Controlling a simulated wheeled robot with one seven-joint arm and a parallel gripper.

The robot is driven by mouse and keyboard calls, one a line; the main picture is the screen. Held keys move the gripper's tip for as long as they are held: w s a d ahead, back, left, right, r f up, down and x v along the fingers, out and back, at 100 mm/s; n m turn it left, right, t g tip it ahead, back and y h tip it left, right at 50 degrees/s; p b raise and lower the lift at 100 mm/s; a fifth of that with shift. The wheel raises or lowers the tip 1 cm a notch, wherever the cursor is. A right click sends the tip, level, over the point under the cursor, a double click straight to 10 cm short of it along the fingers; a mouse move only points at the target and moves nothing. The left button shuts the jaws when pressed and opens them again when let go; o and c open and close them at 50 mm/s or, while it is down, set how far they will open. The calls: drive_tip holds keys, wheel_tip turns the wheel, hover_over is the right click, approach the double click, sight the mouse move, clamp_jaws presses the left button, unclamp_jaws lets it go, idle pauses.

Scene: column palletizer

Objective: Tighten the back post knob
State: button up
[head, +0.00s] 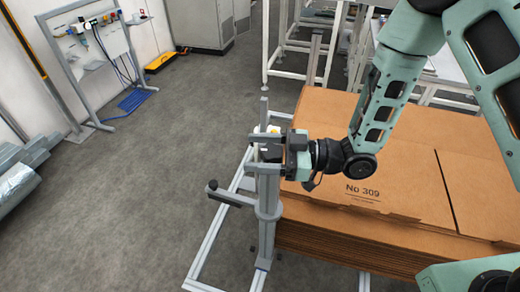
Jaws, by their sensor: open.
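A grey upright post (268,205) stands at the left edge of the cardboard stack, fixed to an aluminium floor frame. A side arm with a dark knob (212,185) sticks out to its left. My gripper (258,152) reaches in from the right at the upper part of the post, its jaws pointing left and open. A small white and yellow part (266,129) shows just behind the jaws. The gripper covers much of the post's upper part, so any knob there is hidden. I cannot tell whether the jaws touch anything.
The cardboard stack (395,170) marked No 309 lies under my arm. An aluminium floor frame (205,245) runs around its left side. White metal frames (300,45) and a grey cabinet (205,22) stand behind.

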drive_tip(key=c, duration=1)
